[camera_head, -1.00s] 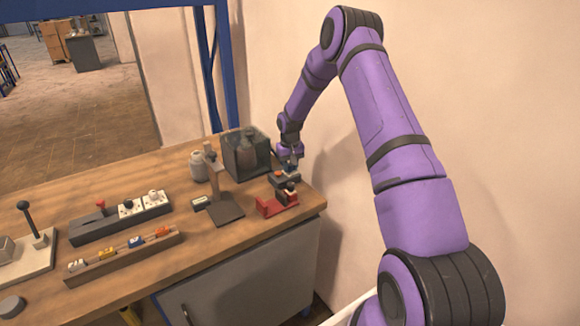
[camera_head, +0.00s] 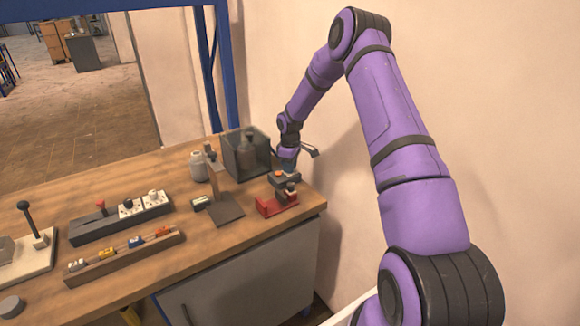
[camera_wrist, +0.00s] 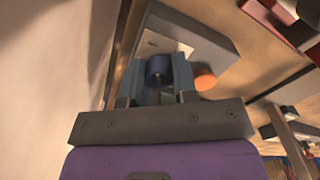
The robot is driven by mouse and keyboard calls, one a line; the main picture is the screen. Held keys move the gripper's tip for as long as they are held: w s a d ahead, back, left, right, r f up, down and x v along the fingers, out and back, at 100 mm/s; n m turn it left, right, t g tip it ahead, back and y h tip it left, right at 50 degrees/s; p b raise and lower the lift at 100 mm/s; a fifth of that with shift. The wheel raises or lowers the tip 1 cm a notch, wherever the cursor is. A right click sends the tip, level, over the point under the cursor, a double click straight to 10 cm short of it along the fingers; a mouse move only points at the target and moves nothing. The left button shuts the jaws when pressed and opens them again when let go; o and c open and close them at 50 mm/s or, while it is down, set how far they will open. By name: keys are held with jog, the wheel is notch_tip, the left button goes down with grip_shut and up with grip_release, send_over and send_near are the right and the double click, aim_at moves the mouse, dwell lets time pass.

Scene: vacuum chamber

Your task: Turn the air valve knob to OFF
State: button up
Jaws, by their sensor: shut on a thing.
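The air valve knob (camera_wrist: 159,70) is a dark blue cylinder on top of a grey valve block (camera_wrist: 205,38). In the wrist view it sits between the two grey-blue fingers of my gripper (camera_wrist: 155,82), which is shut on it. In the head view my gripper (camera_head: 288,167) points down onto the dark grey valve block (camera_head: 283,181) at the right end of the bench and hides the knob. An orange round part (camera_wrist: 205,78) lies beside the right finger. The knob's markings cannot be read.
A red base (camera_head: 268,208) stands in front of the valve block. A clear dark box (camera_head: 240,158) holding a bottle is behind left, and a grey stand (camera_head: 224,208) is to the left. The wall is close on the right.

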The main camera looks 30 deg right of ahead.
jog(key=shift+n, duration=0.9)
jog(key=o, duration=0.9)
notch_tip(320, 180, up, 11)
jog(key=shift+f, duration=0.1)
dwell(0.4)
